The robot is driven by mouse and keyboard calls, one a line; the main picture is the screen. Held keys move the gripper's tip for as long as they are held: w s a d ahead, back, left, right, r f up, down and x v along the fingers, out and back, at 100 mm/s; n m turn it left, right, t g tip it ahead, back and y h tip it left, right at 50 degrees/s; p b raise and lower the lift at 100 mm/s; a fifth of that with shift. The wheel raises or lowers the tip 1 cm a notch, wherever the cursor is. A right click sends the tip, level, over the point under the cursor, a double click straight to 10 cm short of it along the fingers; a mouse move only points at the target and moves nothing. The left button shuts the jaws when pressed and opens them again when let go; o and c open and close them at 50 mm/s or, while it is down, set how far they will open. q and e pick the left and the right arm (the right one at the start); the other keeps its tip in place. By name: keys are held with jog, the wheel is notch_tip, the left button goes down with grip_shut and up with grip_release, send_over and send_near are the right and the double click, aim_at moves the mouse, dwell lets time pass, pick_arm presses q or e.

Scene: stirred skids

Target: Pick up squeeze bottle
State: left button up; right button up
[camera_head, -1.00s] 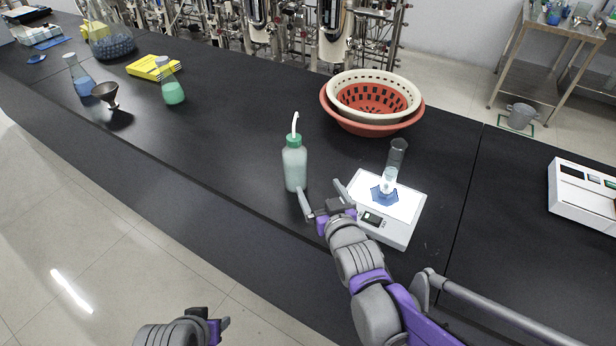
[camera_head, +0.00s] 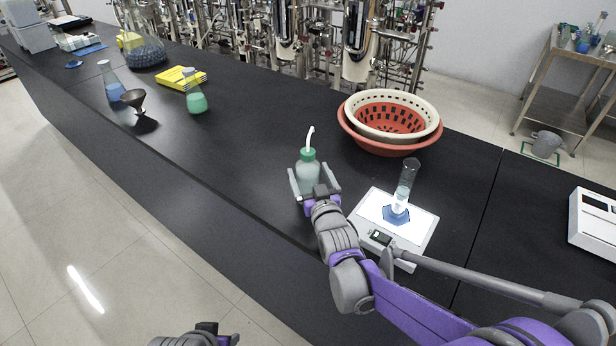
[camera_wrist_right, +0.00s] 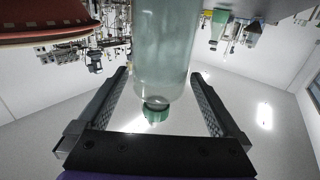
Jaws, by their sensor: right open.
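The squeeze bottle (camera_head: 308,176), pale grey-green with a green cap and a bent white spout, stands upright on the black bench. My right gripper (camera_head: 312,178) is open, with one finger on each side of the bottle's body. In the right wrist view the bottle (camera_wrist_right: 165,50) appears upside down between the open fingers (camera_wrist_right: 160,75), with visible gaps on both sides. My left gripper (camera_head: 208,335) shows only in part at the bottom edge of the head view, away from the bottle; its jaws cannot be made out.
A white balance (camera_head: 420,232) holding a glass cylinder (camera_head: 404,186) stands just right of the bottle. Nested cream and red baskets (camera_head: 390,122) are behind. A green flask (camera_head: 196,99), a dark funnel (camera_head: 134,99) and a yellow book (camera_head: 181,77) lie left. The bench between is clear.

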jog(key=shift+x, duration=1.15)
jog(key=shift+s, duration=0.1)
grip_shut()
